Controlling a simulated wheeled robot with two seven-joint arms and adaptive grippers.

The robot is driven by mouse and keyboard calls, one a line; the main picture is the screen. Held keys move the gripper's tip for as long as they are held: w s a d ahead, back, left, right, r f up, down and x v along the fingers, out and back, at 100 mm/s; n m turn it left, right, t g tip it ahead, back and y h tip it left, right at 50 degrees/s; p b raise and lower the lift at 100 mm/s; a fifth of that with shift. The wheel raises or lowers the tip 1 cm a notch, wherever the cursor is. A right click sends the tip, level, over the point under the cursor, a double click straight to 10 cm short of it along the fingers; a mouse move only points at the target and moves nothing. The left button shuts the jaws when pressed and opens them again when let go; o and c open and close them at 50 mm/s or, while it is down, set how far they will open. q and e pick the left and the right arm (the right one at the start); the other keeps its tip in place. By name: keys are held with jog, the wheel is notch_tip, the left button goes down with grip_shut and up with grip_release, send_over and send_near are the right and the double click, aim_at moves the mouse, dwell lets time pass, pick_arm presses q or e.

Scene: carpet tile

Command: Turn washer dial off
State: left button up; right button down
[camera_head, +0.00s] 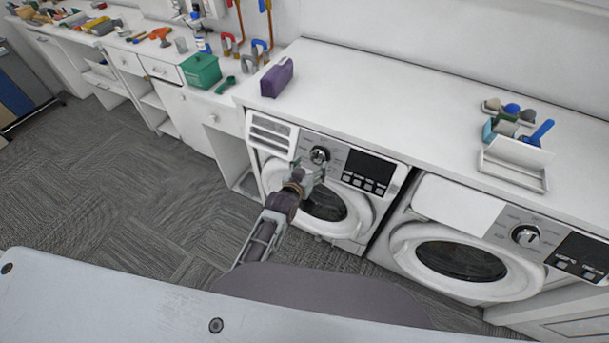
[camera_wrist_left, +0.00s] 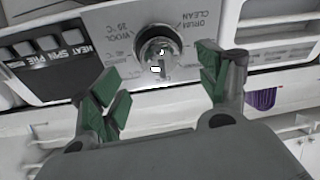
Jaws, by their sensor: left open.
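The left washer (camera_head: 345,205) stands under the white counter, with a round silver dial (camera_head: 319,155) on its control panel. The dial also shows in the left wrist view (camera_wrist_left: 158,50), where the picture is upside down and a white mark shows on its knob. My left gripper (camera_head: 311,172) is just in front of the panel, close below the dial. In the left wrist view its green-padded fingers (camera_wrist_left: 163,85) are spread wide, one on each side of the dial's line, with nothing between them. I cannot tell whether either finger touches the panel. My right gripper is not in view.
A second washer (camera_head: 459,258) with its own dial (camera_head: 525,235) stands to the right. On the counter (camera_head: 400,95) are a purple pouch (camera_head: 277,78) and a white tray (camera_head: 513,168) with brushes. A green basket (camera_head: 201,70) sits further left. Carpet floor (camera_head: 110,190) at left is clear.

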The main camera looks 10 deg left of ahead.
pick_arm(q)
jog(key=shift+v, duration=2.65)
jog(key=s+a+g+y, duration=0.2)
jog(key=s+a+g, duration=0.4)
jog(key=s, duration=0.5)
jog(key=s+a+g+y, duration=0.1)
jog(key=s+a+g, duration=0.3)
jog(key=s+a, duration=0.6)
jog(key=s+d+f+g+b, duration=0.1)
jog(key=s+f, duration=0.1)
jog(key=f, duration=1.5)
jog(key=s+d+f+g+b, duration=0.1)
jog(key=s+f, duration=0.1)
jog(key=f, duration=1.6)
jog(key=s+a+f+b, duration=0.1)
jog(key=s+a+f, duration=0.1)
jog(key=s+f, duration=0.8)
jog(key=s+a+f+m+b, duration=0.1)
jog(key=s+f, duration=1)
jog(key=s, duration=0.1)
jog(key=shift+s+a+f+g, duration=0.25)
jog(key=shift+a+f+g, duration=0.05)
jog(key=shift+a+g, duration=0.1)
